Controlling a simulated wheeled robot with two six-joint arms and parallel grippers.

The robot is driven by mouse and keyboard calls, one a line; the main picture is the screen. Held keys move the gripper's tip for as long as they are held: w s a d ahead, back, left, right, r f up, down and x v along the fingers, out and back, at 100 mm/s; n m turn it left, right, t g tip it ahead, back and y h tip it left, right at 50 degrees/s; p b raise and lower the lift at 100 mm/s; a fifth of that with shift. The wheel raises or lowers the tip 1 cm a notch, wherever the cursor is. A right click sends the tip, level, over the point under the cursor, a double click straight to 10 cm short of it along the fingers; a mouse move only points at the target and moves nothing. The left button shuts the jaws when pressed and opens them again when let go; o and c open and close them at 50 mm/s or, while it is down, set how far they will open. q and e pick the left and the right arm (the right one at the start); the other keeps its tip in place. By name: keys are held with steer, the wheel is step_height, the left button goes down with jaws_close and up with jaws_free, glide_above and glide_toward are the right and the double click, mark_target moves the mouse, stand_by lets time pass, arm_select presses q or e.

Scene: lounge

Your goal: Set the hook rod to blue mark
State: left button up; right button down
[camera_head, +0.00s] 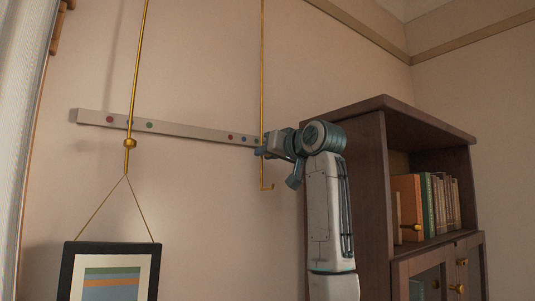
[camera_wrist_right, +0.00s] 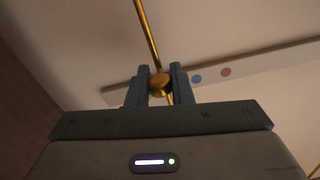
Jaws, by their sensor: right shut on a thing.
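A thin brass hook rod (camera_head: 262,75) hangs from above in front of the right end of a pale wall rail. Its small hook (camera_head: 268,187) is empty at the bottom. My right gripper (camera_head: 261,151) is shut on the rod; in the right wrist view its fingers (camera_wrist_right: 160,84) close on either side of the brass knob (camera_wrist_right: 159,82). The blue mark (camera_head: 243,139) of the right group is just left of the rod, with a red mark (camera_head: 230,136) further left. The blue mark also shows in the wrist view (camera_wrist_right: 197,79), beside the fingers. My left gripper is out of view.
A second brass rod (camera_head: 136,70) at left carries a framed picture (camera_head: 68,265) on cords. The rail (camera_head: 190,131) has more coloured marks near that rod. A dark wooden bookcase (camera_head: 345,125) with books stands close to my right arm.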

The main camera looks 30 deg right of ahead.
steer(key=a, duration=0.3)
steer(key=a+b, duration=0.1)
steer(key=shift+s+a, duration=0.15)
steer(key=shift+s, duration=0.15)
steer(key=c, duration=1.3)
jaws_free()
steer(key=shift+d, duration=0.3)
steer(key=shift+a, duration=0.1)
steer(key=s+d+b, duration=0.1)
steer(key=s+b, duration=0.5)
steer(key=s, duration=0.4)
steer(key=shift+s+d+b, duration=0.3)
steer(key=shift+s+b, duration=0.05)
